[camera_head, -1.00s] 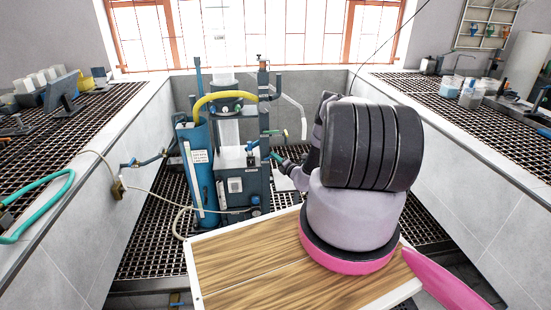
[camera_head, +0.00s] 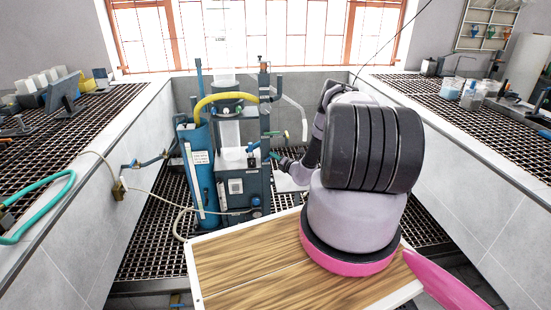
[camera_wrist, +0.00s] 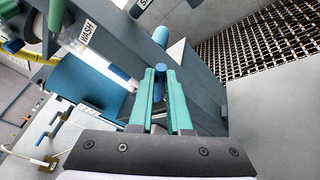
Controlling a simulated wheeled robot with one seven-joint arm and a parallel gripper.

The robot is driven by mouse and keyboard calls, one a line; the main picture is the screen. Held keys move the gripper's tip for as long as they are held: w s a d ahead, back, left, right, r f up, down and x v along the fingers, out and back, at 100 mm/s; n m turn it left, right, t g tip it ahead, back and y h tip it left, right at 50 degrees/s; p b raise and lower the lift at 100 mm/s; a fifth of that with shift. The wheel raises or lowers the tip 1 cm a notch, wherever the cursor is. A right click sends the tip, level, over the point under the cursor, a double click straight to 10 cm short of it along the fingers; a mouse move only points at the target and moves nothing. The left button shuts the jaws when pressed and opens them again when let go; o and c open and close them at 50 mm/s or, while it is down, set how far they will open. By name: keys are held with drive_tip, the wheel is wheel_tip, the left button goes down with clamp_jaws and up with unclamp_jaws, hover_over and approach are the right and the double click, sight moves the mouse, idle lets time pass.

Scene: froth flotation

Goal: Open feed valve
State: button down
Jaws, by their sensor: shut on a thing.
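The flotation machine (camera_head: 232,185) stands upright beyond the wooden board, with a blue column and a yellow hose. My gripper (camera_head: 274,156) is at its right side, with teal fingers pointing toward it.
Grated benches stand at the left (camera_head: 75,115) and right (camera_head: 460,100). A cream hose (camera_head: 150,193) runs to the machine from the left wall. A dark grated floor (camera_wrist: 265,45) shows at the wrist view's upper right.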

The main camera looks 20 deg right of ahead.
drive_tip(key=c, duration=0.9)
unclamp_jaws()
drive_tip(key=shift+r, duration=0.1)
drive_tip(key=shift+o, duration=0.2)
drive_tip(key=shift+s, duration=0.1)
drive_tip(key=v, duration=1)
drive_tip(key=shift+s, duration=0.3)
